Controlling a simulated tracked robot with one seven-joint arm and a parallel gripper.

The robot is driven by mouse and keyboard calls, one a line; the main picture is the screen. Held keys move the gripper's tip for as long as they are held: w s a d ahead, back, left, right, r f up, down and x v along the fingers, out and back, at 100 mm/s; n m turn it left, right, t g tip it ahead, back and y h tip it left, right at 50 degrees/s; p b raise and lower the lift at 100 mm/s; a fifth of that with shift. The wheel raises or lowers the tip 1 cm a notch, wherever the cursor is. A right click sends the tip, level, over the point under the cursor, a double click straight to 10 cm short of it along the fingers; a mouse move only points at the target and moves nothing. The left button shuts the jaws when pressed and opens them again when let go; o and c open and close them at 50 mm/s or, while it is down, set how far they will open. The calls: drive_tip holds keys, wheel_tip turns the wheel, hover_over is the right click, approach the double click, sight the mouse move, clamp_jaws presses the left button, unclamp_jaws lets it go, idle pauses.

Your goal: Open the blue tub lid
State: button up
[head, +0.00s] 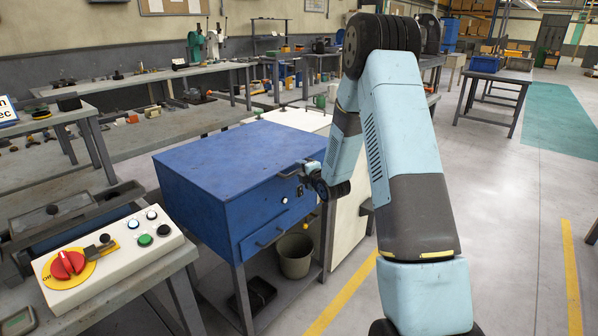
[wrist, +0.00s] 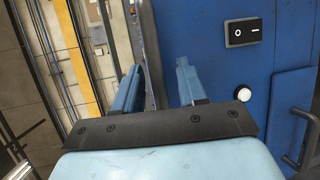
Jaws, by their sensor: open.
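The blue tub (head: 205,205) stands on a grey frame left of my arm in the head view. Its blue lid (head: 235,152) lies flat across the top and looks closed. A grey handle (head: 288,172) sticks out at the lid's front edge. My gripper (head: 308,170) is at this handle, partly hidden by my own wrist. In the wrist view my gripper (wrist: 158,78) has its two light blue fingers apart, with a grey bar (wrist: 150,50), apparently the handle, running between them. I cannot tell whether either finger touches it.
The tub's front carries a black switch (wrist: 242,31), a white button (wrist: 243,92) and a lower blue door (head: 275,225). A grey bucket (head: 295,256) stands on the shelf beneath. A control box with a red knob (head: 68,265) is at left. Open floor lies to the right.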

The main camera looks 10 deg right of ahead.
clamp_jaws()
idle(0.3)
